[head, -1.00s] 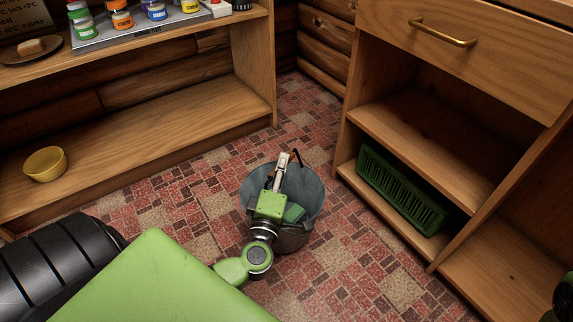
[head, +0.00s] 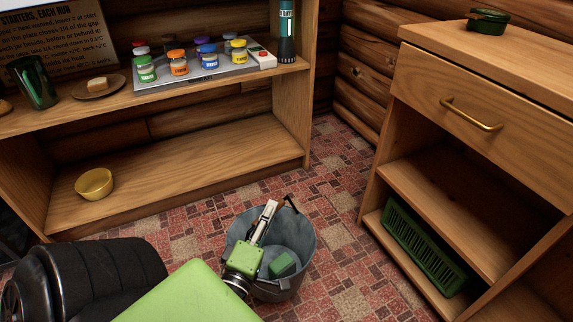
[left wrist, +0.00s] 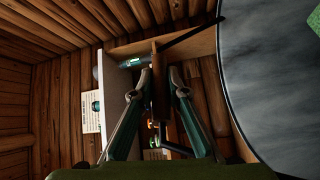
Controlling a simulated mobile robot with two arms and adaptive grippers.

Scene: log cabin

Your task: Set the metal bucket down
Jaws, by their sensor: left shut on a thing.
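The grey metal bucket (head: 287,291) is low in the head view, over the red tiled floor, roughly upright with its mouth up. A green block (head: 283,265) lies inside it. My left gripper (head: 280,206) is at the bucket's rim, shut on its handle. In the left wrist view the fingers (left wrist: 160,82) close on the handle's brown grip (left wrist: 159,100), and the bucket's grey side (left wrist: 270,75) fills the right. My arm hides the bucket's near left side. I cannot tell whether its base touches the floor. My right gripper is not in view.
A wooden shelf unit (head: 180,175) stands at the back left, with a yellow bowl (head: 95,183) on its lower board. A wooden cabinet (head: 450,185) with a green basket (head: 420,245) stands at right. Tiled floor (head: 335,165) is clear between them.

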